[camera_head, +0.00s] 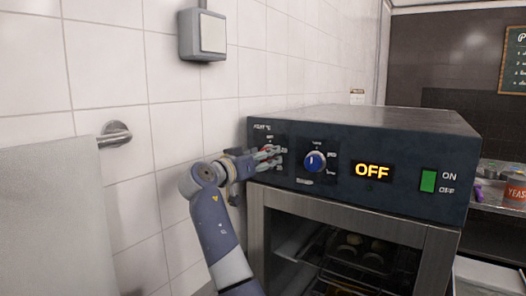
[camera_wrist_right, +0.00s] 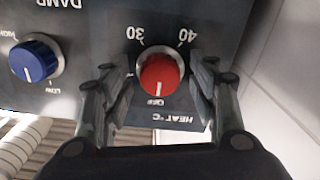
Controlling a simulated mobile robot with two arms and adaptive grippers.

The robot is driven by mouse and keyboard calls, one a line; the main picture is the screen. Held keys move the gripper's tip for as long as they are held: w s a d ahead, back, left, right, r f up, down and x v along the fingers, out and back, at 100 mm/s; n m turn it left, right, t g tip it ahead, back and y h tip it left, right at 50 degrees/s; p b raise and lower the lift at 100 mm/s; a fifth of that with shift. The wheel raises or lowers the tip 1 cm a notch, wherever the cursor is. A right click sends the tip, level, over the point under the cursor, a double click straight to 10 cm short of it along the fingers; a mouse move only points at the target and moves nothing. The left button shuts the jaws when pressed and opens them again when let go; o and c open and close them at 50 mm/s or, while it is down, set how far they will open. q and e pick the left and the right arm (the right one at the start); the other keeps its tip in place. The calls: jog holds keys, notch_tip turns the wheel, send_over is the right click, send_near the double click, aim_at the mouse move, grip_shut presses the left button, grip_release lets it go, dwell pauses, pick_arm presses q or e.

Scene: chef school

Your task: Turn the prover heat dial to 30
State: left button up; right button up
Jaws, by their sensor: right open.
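The prover (camera_head: 370,125) is a dark box with a front control panel. Its red heat dial (camera_wrist_right: 160,72) shows in the right wrist view, its white mark pointing to OFF. The marks 30 and 40 are printed on the opposite side of the dial. My right gripper (camera_wrist_right: 158,85) is open, one finger on each side of the red dial; I cannot tell whether they touch it. In the head view my right gripper (camera_head: 272,156) is at the panel's left end and mostly hides that dial.
A blue damp dial (camera_head: 314,161) sits right of the heat dial and also shows in the wrist view (camera_wrist_right: 36,60). Further right are a display (camera_head: 372,170) reading OFF and a green switch (camera_head: 428,181). A glass door is below. A towel rail (camera_head: 115,134) is at left.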

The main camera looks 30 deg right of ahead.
jog(key=shift+d, duration=0.1)
jog(key=c, duration=1.1)
jog(key=shift+o, duration=0.2)
jog(key=m+b, duration=1.3)
jog(key=m, duration=1.4)
jog(key=shift+w+m, duration=0.1)
jog(key=shift+m, duration=0.2)
jog(key=shift+f, duration=0.1)
jog(key=o, duration=1.1)
jog(key=shift+c, duration=0.2)
